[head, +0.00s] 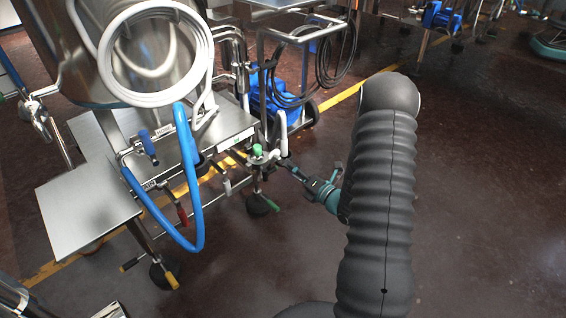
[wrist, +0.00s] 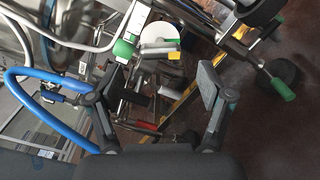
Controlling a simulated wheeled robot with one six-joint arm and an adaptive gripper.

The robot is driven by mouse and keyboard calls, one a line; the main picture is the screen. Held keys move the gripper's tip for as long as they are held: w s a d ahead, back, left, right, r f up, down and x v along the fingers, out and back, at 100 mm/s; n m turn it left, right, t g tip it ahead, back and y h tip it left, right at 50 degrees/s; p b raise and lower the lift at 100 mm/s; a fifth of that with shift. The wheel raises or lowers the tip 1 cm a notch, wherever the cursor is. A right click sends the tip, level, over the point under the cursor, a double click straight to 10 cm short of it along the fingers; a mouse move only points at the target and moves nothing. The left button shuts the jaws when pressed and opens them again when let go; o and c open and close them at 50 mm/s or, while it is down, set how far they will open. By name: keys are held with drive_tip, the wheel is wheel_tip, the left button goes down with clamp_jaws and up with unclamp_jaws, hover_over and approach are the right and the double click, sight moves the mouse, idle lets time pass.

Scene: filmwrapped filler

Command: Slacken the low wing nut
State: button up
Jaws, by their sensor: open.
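My gripper (head: 312,178) is open beside the right end of the steel filler frame in the head view. In the wrist view its two fingers stand wide apart, with nothing held between them (wrist: 150,90). Beyond the gap are thin metal bars, a red handle (wrist: 143,127) and a yellow-tipped part. A green knob (wrist: 123,50) shows near the upper end of the left finger. I cannot make out the low wing nut for certain in either view among the small fittings.
A blue hose (head: 190,170) loops down in front of the steel table (head: 85,208). A green-handled foot (head: 262,204) stands under the frame's right end. A trolley with black cables (head: 325,70) is behind.

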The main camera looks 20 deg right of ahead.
sight(283, 163)
drive_tip(key=shift+x, duration=2.55)
drive_tip(key=c, duration=1.2)
